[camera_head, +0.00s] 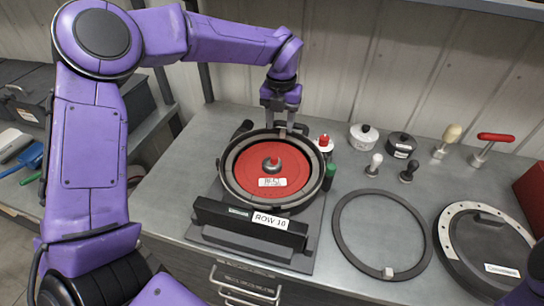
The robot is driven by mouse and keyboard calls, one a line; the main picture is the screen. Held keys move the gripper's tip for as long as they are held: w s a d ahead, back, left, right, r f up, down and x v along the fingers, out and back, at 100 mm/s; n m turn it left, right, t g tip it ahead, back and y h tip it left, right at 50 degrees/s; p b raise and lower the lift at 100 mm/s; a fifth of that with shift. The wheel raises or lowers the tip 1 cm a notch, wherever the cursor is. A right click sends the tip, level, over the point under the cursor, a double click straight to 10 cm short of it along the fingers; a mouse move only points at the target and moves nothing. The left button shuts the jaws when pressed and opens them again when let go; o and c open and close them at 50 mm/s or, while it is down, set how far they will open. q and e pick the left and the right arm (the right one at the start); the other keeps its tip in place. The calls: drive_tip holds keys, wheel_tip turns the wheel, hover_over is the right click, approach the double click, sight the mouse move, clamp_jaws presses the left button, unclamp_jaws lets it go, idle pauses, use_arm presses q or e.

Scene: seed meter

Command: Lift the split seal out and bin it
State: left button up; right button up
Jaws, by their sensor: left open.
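The seed meter stands on the bench with a round dark housing (228,184) around a red disc (290,180). The disc has a grey and red knob (272,164) at its centre and a white label. A dark ring lines the housing around the disc; I cannot tell whether this is the split seal, and no split shows. My left gripper (281,123) is open, pointing down at the far rim of the housing; contact with the rim is unclear. My right gripper is not in view; only bits of my right arm show at the lower right edge.
A loose dark ring (340,234) with a pale tag lies right of the meter. Beyond it are a lid-like disc with a pale rim (446,238), and a red box (533,196) at the right edge. Knobs, small pots (363,137) and a red-handled tool (493,138) stand behind.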

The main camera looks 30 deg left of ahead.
sight(283, 132)
use_arm(q)
drive_tip(key=f, duration=0.1)
drive_tip(key=w+f, duration=0.1)
drive_tip(key=f, duration=0.1)
drive_tip(key=shift+w+d+f, duration=0.1)
drive_tip(key=shift+w+f, duration=0.2)
drive_tip(key=shift+w, duration=0.1)
drive_tip(key=shift+s+r, duration=0.1)
drive_tip(key=shift+s, duration=0.1)
drive_tip(key=shift+c, duration=0.9)
drive_tip(key=shift+s+r, duration=0.15)
drive_tip(key=c, duration=0.5)
clamp_jaws()
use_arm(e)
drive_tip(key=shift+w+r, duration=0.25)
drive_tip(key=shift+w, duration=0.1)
